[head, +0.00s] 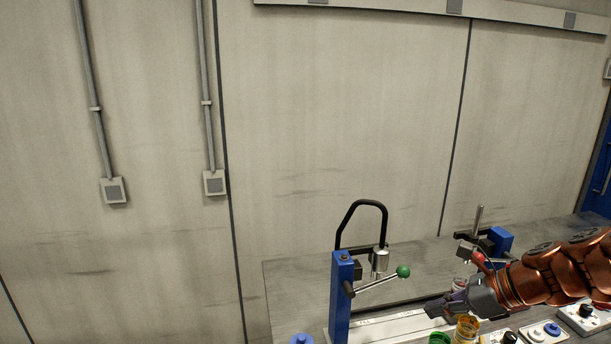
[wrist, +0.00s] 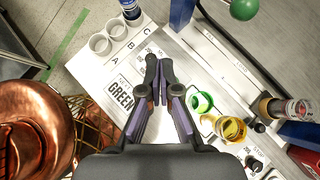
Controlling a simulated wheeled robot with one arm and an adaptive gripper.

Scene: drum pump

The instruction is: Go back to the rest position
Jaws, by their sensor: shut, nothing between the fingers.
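My gripper (head: 447,304) is at the lower right of the head view, above the bench, with my arm coming in from the right edge. In the wrist view my gripper (wrist: 159,82) has its two dark fingers together, with nothing held between them. They are above a white board (wrist: 185,62) with a printed "GREEN" label. The pump stand has a blue post (head: 341,295), a black curved hose and a lever with a green ball (head: 403,271). The ball also shows at the top of the wrist view (wrist: 245,8). The pump is left of my gripper.
A green-rimmed cup (wrist: 200,102) and a yellow cup (wrist: 230,128) stand right of the fingers. A labelled can (wrist: 298,112) is farther right. White round holders (wrist: 100,44) marked with letters are upper left. The wall side above the bench is clear.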

